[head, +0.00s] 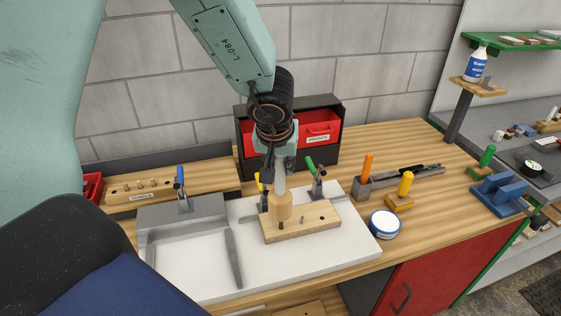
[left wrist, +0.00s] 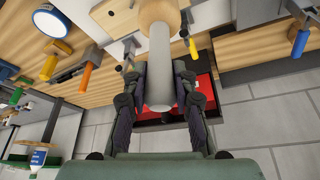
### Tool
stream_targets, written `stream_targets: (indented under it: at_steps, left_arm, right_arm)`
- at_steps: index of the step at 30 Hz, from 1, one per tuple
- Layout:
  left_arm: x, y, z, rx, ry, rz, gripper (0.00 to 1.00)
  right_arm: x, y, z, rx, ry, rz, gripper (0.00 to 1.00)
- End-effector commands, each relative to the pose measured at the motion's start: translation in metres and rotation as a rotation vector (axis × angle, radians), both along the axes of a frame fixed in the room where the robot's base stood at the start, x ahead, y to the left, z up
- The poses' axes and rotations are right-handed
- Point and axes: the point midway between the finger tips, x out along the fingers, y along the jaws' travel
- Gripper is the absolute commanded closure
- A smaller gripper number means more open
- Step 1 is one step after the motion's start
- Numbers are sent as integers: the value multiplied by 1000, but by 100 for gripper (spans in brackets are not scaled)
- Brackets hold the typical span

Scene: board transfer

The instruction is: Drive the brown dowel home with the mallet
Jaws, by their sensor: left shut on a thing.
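My left gripper (head: 277,158) is shut around the grey handle of the mallet (head: 280,207). The mallet hangs with its pale wooden head down, over the left part of the wooden board (head: 325,230). A short brown dowel (head: 281,226) stands up from the board just at the head's lower edge; I cannot tell whether they touch. Two other small stubs or holes show further right in the board. In the left wrist view the fingers (left wrist: 163,85) flank the mallet handle (left wrist: 159,60), and the head is cut by the top edge. My right gripper is not in view.
The board lies on a white plate (head: 205,272) with upright clamps behind it. A grey tray-like fixture (head: 190,215) is left. A red bin (head: 320,133) stands behind. A round white tin (head: 384,224) and an orange-handled tool (head: 368,166) are to the right.

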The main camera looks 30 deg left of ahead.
Motion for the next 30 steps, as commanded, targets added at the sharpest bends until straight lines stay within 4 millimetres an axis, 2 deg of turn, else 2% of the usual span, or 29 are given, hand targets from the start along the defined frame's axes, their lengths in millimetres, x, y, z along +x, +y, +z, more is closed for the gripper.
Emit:
stream_targets:
  at_steps: [9, 19, 30]
  left_arm:
    - [1, 0, 0, 0, -1, 0, 100]
    - [1, 0, -31, 0, -1, -1, 100]
    - [-1, 0, -32, -1, 3, 0, 100]
  right_arm:
    - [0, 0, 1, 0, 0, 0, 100]
    - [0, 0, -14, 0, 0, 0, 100]
    - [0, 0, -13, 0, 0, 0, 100]
